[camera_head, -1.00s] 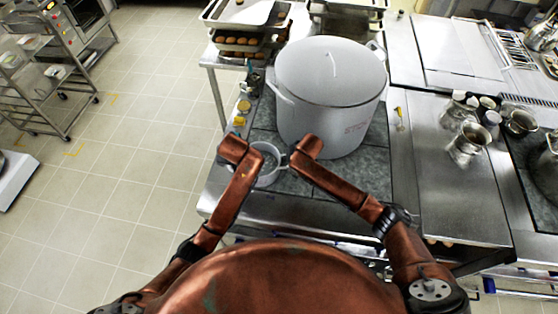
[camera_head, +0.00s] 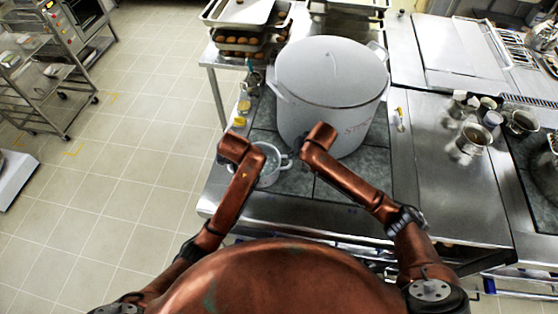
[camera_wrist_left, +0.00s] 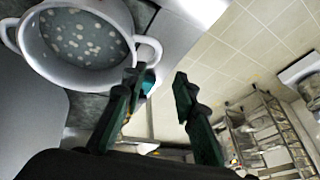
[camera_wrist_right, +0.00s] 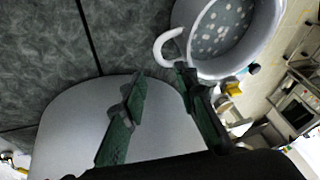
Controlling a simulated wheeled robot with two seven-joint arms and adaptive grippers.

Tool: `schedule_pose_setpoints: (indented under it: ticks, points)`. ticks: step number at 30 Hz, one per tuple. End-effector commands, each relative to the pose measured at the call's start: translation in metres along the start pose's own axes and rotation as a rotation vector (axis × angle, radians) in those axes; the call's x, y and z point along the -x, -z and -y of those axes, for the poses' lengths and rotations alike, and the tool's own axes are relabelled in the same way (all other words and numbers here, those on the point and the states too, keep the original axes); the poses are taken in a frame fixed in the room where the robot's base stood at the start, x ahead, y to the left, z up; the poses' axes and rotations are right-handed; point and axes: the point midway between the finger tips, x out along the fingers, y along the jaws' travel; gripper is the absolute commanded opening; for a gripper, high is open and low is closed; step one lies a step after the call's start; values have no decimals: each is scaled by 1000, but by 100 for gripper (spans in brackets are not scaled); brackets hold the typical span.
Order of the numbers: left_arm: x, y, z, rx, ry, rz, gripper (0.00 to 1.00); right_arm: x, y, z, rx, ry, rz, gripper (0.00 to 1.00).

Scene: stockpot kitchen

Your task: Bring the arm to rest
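My right arm's copper wrist (camera_head: 318,138) reaches over the worktop in front of the large stockpot (camera_head: 330,95); its fingers are hidden in the head view. In the right wrist view my right gripper (camera_wrist_right: 160,78) is open and empty, one fingertip overlapping the small pot's handle (camera_wrist_right: 170,45); I cannot tell if they touch. My left arm's wrist (camera_head: 236,150) is left of the small grey pot (camera_head: 270,172). In the left wrist view my left gripper (camera_wrist_left: 160,82) is open and empty beside the small pot (camera_wrist_left: 132,45), which holds pale pieces in liquid.
Yellow-topped jars (camera_head: 241,114) stand along the worktop's left edge. Trays of brown food (camera_head: 240,45) are behind. Metal jugs (camera_head: 473,138) stand on the right counter. A rack (camera_head: 45,85) is on the floor at left. The worktop's front right is clear.

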Motion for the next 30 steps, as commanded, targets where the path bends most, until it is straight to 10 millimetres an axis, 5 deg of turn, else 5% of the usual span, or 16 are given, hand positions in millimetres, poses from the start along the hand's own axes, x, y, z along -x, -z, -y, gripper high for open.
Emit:
schedule_pose_setpoints:
  ticks: [22, 26, 30]
  points:
    - [-3, -5, 2, 1, -5, 5, 27, 6, -5, 0, 3, 5, 3, 28]
    - [-20, -35, 13, 4, -37, 26, 27, -1, -34, -5, 26, 31, 11, 28]
    - [-43, -95, 39, 14, -91, 57, 27, -7, -84, -22, 59, 66, 8, 28]
